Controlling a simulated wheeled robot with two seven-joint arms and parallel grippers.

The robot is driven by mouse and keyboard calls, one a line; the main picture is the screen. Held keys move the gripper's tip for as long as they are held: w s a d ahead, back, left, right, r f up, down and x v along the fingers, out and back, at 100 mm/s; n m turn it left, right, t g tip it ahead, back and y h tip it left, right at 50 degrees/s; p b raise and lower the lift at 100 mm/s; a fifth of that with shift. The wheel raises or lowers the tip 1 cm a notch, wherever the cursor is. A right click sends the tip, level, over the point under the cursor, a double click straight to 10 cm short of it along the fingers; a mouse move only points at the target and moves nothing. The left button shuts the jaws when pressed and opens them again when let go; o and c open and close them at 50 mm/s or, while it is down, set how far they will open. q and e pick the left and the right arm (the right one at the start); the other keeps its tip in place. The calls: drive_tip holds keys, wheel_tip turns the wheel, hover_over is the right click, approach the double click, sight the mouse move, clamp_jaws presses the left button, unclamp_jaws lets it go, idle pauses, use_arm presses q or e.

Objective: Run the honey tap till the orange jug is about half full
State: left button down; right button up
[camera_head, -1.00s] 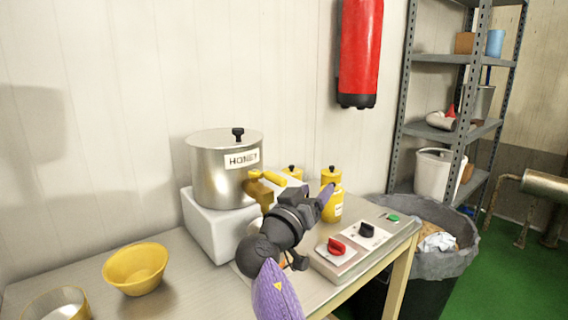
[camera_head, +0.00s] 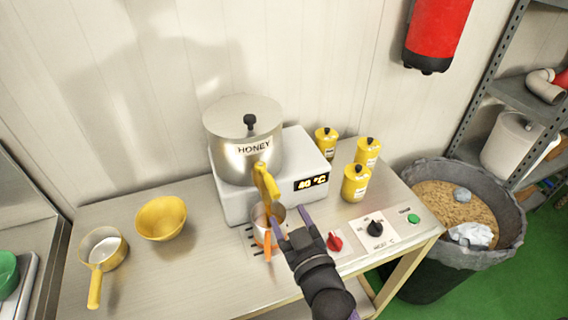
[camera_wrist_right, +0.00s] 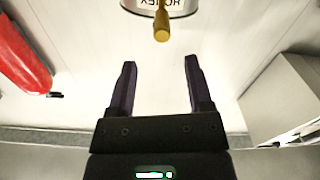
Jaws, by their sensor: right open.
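The steel honey kettle (camera_head: 238,150) sits on a white heater base (camera_head: 232,205) with a "40 °C" display. Its yellow tap (camera_head: 266,184) sticks out at the front, above the orange jug (camera_head: 262,234). The jug stands on the table below the tap, partly behind my right gripper; its fill level cannot be made out. My right gripper (camera_head: 290,222) is open and empty, just right of the jug and below the tap. In the right wrist view, the open fingers (camera_wrist_right: 158,85) point towards the kettle (camera_wrist_right: 185,8) and the tap handle (camera_wrist_right: 161,22). My left gripper is out of view.
A yellow bowl (camera_head: 161,218) and a saucepan (camera_head: 103,249) stand left on the table (camera_head: 185,280). Yellow canisters (camera_head: 355,184) stand right of the heater. A control panel with a red knob (camera_head: 334,242) and black knob (camera_head: 376,228) lies front right, beside a bin (camera_head: 430,270).

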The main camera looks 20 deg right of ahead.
sight(276, 195)
drive_tip(key=w, duration=0.9)
drive_tip(key=shift+a+f, duration=0.1)
drive_tip(key=shift+a, duration=0.2)
drive_tip(key=shift+s, duration=0.1)
drive_tip(key=shift+c, duration=0.2)
clamp_jaws()
idle(0.5)
